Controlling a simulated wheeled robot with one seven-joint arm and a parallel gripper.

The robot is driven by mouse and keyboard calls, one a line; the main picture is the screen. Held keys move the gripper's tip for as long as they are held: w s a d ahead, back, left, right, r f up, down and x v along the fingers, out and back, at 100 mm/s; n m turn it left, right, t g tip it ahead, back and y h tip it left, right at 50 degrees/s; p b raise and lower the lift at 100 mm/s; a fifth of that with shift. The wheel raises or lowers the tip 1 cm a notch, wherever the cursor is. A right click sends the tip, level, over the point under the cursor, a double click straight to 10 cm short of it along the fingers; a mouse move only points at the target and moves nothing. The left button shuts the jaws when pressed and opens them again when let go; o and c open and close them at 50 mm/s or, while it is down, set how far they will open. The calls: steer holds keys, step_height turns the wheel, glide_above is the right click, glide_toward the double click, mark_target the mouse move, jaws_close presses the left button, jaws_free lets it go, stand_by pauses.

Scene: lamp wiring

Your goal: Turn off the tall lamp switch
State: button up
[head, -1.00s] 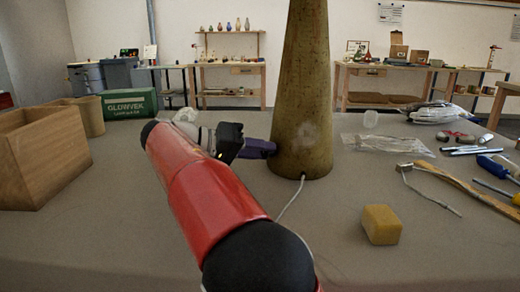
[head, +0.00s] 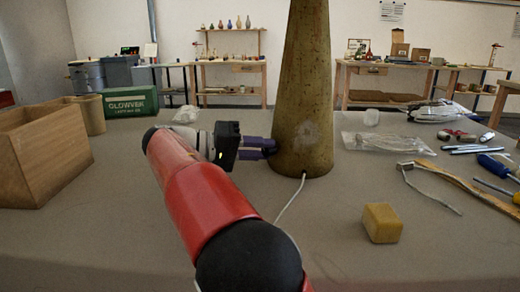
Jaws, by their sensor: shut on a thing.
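The tall lamp (head: 305,110) is a brownish, tapering cone standing upright on the table, with its top cut off by the frame. A white cord (head: 290,198) runs from its foot toward the front. My gripper (head: 274,147) reaches the lamp's lower left side from the left. Its two purple fingers lie one above the other, tips against the lamp, and it is shut on a part there. That part is hidden by the fingers. No switch can be made out, and I cannot tell whether the lamp is lit.
A yellow block (head: 382,223) sits front right of the lamp. A clear bag (head: 388,145), pliers (head: 430,178) and screwdrivers (head: 497,167) lie at right. A wooden box (head: 45,155) and a green box (head: 130,102) stand at left.

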steer(key=o, duration=1)
steer(key=v, duration=0.7)
steer(key=shift+a, duration=0.3)
steer(key=shift+s+a, duration=0.1)
